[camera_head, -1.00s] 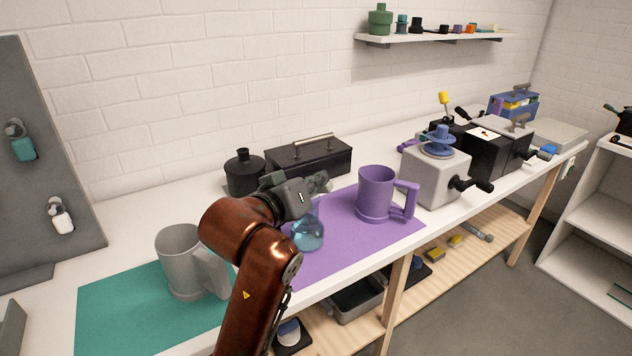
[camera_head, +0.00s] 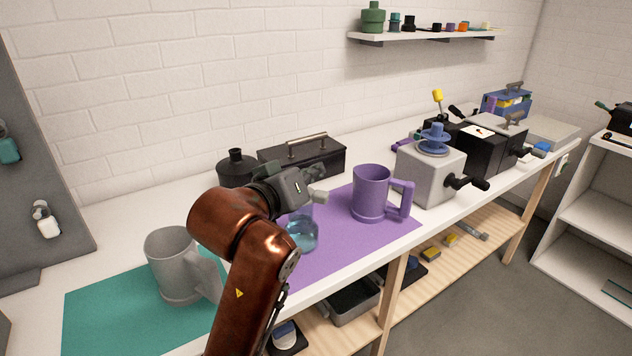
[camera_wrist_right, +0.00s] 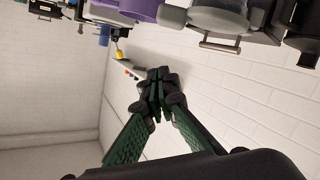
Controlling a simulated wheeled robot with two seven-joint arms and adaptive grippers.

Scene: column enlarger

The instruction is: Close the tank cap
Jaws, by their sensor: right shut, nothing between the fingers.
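A black tank (camera_head: 236,168) with a narrower raised top stands on the bench, behind my right arm. Whether that top is a fitted cap or a bare neck I cannot tell. My right gripper (camera_head: 317,195) is in front of and to the right of the tank, apart from it, above the purple mat near a glass flask. In the right wrist view its fingers (camera_wrist_right: 155,88) are together with nothing between them. A black object at the top right edge of that view (camera_wrist_right: 306,28) may be the tank, cut off. My left gripper is not in view.
A black toolbox (camera_head: 303,158) stands behind the gripper. A blue glass flask (camera_head: 303,236) and a purple mug (camera_head: 370,194) are on the purple mat (camera_head: 340,250). A grey mug (camera_head: 172,265) is on the green mat. A grey cranked box (camera_head: 430,175) stands further right.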

